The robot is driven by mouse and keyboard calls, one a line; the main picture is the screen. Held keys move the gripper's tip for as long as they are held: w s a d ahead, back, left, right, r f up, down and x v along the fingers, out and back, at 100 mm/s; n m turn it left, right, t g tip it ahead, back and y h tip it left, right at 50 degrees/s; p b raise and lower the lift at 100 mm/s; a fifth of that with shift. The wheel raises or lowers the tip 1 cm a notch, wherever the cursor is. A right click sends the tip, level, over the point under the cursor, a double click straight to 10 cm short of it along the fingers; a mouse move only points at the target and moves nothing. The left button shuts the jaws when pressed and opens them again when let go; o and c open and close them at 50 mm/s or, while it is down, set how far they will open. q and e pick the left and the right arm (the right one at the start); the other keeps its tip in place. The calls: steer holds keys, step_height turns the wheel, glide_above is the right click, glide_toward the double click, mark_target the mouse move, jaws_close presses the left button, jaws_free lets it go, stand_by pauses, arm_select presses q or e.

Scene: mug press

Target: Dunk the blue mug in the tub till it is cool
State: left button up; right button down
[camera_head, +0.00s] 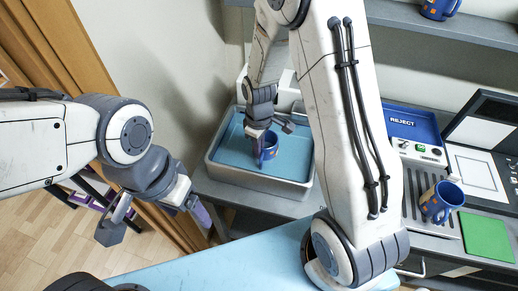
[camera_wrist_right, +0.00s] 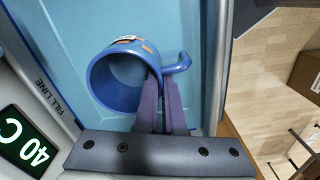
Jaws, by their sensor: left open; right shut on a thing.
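The blue mug (camera_head: 270,148) with orange patches is inside the grey tub (camera_head: 215,166), over or in its blue water (camera_head: 285,176); how deep it sits I cannot tell. My right gripper (camera_head: 261,146) is shut on the mug, its fingers at the handle side. In the right wrist view the mug (camera_wrist_right: 103,78) shows its open mouth, with the handle right of the fingers (camera_wrist_right: 165,100). A green display (camera_wrist_right: 28,143) beside the tub reads 40 C, near a "FILL LINE" mark. My left gripper (camera_head: 155,221) is open and empty, left of the tub.
A second blue mug (camera_head: 440,201) stands on the slatted rack at right, and another (camera_head: 438,9) on the upper shelf. A blue REJECT tray (camera_head: 402,124), a button panel (camera_head: 420,151) and a green pad (camera_head: 487,236) lie on the right counter. Wooden floor (camera_head: 45,235) is at left.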

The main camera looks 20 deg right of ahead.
steer(key=shift+r+p, duration=3.75)
steer(key=shift+r, duration=0.95)
steer(key=shift+f, duration=0.1)
